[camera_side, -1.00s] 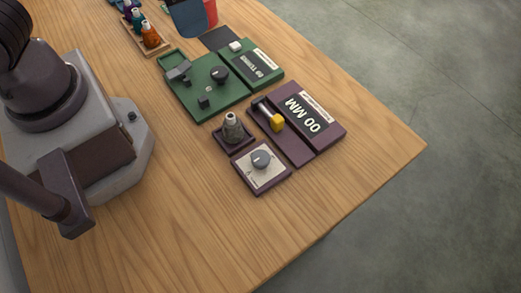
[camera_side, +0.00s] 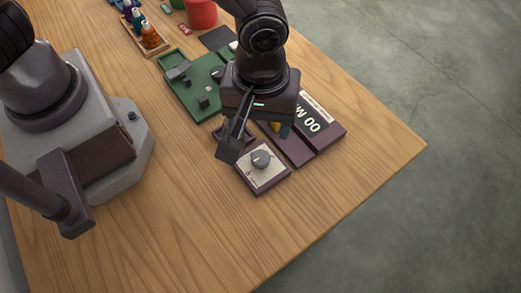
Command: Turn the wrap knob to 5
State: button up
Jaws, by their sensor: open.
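The grey round knob (camera_side: 261,159) sits on a pale dial plate (camera_side: 262,177) on a dark purple base at the near end of the purple device. Its dial markings are too small to read. My gripper (camera_side: 252,142) hangs above and just behind the knob, with one long dark finger plainly visible to the knob's left. The other finger is mostly hidden. The gripper is open and appears apart from the knob.
A green device (camera_side: 190,99) with a dark knob (camera_side: 217,72) lies behind my gripper. A wooden tray (camera_side: 148,49) of small coloured bottles and a red container (camera_side: 201,13) stand farther back. The table in front of the dial is clear to its edge.

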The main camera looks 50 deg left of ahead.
aim_at(261, 157)
notch_tip(261, 157, down, 10)
jog(key=shift+f, duration=0.2)
jog(key=c, duration=0.9)
